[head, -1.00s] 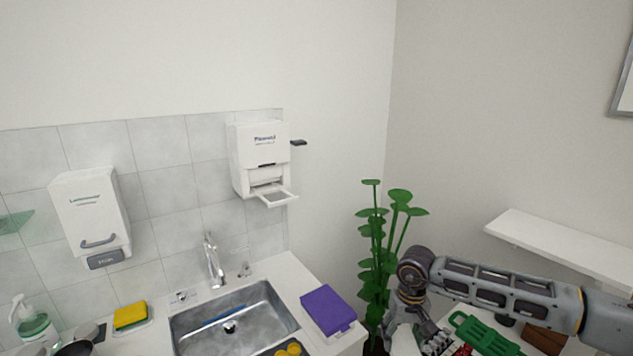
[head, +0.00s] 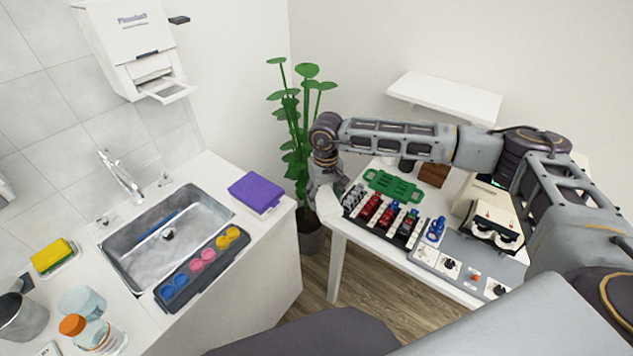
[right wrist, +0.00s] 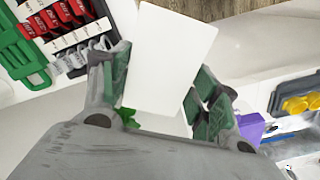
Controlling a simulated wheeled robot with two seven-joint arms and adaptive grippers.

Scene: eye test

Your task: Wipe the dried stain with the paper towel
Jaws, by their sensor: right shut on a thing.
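My right gripper (head: 318,192) is beside the plant, at the left end of the table with the switches. In the right wrist view its two fingers (right wrist: 163,68) are on either side of a flat white sheet (right wrist: 172,45), which looks like the paper towel, and are shut on it. In the head view the sheet is hard to make out against the white table. I cannot make out a dried stain in either view. My left gripper is not in view.
A green potted plant (head: 292,130) stands between counter and table. The table holds a green rack (head: 394,186) and red breakers (head: 371,207). A dispenser (head: 130,45) hangs above.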

